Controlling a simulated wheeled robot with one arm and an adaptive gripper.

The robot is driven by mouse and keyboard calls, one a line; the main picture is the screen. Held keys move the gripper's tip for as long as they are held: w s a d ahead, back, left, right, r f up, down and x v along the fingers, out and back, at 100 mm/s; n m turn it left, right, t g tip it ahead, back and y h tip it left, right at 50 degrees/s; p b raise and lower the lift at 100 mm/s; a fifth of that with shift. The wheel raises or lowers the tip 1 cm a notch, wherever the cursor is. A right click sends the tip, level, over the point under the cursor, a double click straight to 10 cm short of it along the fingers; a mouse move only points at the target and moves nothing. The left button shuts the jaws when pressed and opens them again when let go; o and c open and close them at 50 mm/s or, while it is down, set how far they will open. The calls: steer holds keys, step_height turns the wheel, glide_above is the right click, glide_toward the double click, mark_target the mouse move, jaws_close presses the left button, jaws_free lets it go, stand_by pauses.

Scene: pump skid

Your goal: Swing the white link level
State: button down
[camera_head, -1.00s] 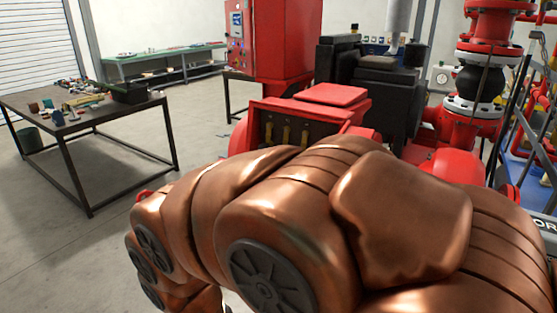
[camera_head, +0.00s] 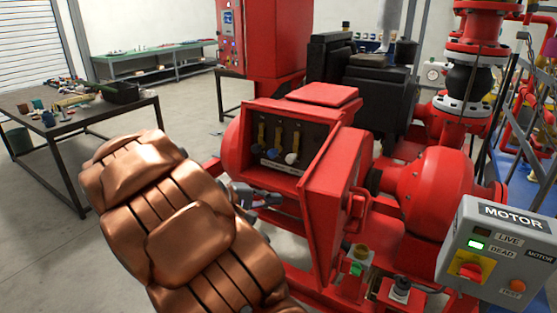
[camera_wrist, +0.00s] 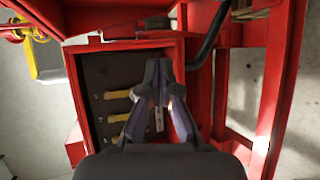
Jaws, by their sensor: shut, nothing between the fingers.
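In the head view the white link (camera_head: 292,157) hangs down as the rightmost of three links in an open red box (camera_head: 324,112). It has a brass bar and a white end. Two blue-ended links (camera_head: 257,152) hang to its left. My gripper (camera_head: 262,196) is shut and empty, low at the left front of the box. In the wrist view the shut fingers (camera_wrist: 160,72) lie across the box opening, with several brass bars (camera_wrist: 118,118) to their left. The fingers cover the bars' far ends, so I cannot tell whether they touch the white link.
The box's red door (camera_head: 330,210) stands open to the right of the links. A grey motor panel (camera_head: 495,255) with a red switch is at lower right. Red pump parts (camera_head: 435,190) stand behind the door.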

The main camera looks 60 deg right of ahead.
steer(key=w+d+f+n+t+h, duration=0.2)
steer(key=w+d+h, duration=0.3)
steer(key=w+d, duration=0.6)
steer(key=w+n+t, duration=0.1)
steer(key=w, duration=0.1)
steer(key=shift+w+h+p, duration=0.35)
steer(key=shift+h+p, duration=0.05)
steer(key=p, duration=0.4)
glide_toward(293, 148)
steer(key=d+f, duration=0.1)
steer(key=d, duration=0.2)
steer(key=d+f, duration=0.1)
steer(key=shift+w+d+f, duration=0.3)
steer(key=shift+f, duration=0.05)
